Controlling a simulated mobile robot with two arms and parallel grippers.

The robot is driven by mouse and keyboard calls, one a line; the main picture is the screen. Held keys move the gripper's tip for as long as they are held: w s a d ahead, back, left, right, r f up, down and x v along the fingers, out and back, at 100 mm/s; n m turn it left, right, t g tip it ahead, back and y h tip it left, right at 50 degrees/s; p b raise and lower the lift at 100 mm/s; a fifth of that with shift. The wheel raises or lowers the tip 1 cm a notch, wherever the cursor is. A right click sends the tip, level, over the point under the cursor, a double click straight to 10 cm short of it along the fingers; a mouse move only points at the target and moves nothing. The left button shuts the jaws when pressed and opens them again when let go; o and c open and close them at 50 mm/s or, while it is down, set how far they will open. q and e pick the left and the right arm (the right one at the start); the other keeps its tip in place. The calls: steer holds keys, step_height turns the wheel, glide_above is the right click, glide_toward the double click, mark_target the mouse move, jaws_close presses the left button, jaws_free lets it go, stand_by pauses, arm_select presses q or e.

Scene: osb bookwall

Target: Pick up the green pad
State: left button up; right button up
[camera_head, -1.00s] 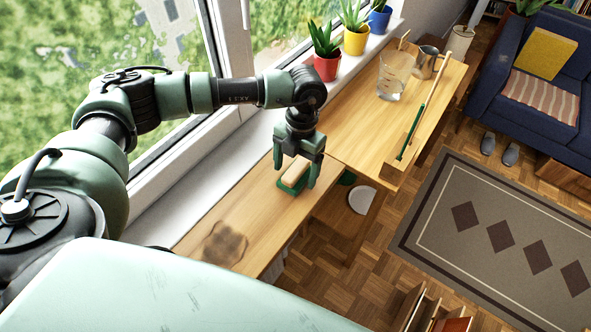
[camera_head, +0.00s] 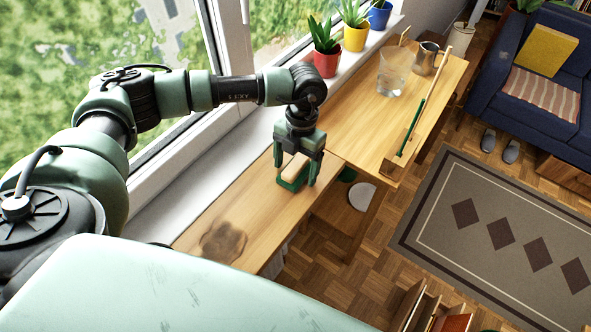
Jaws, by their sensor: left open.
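The green pad (camera_head: 289,184) is a small block with a green lower part and a light wood-coloured top. It is at the front end of the wooden table by the window. My left gripper (camera_head: 296,171) points down over it, with one finger on each side of the block. The gripper is open; I cannot tell whether either finger touches the block. The gripper's fingers hide part of the pad's sides. My right gripper is not in view.
A dark stain (camera_head: 222,241) marks the near tabletop. Farther along stand a glass jar (camera_head: 393,76), a metal jug (camera_head: 427,58) and a long tray-like wooden piece with a green strip (camera_head: 411,128). Potted plants (camera_head: 326,62) line the windowsill. The tabletop around the pad is clear.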

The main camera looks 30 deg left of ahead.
mark_target(296, 165)
arm_select(q)
steer(key=c, duration=1.5)
steer(key=shift+o, duration=0.2)
steer(key=shift+r, duration=0.1)
steer(key=shift+r+p, duration=0.2)
steer(key=shift+p, duration=0.1)
step_height(296, 165, up, 20)
steer(key=b, duration=0.4)
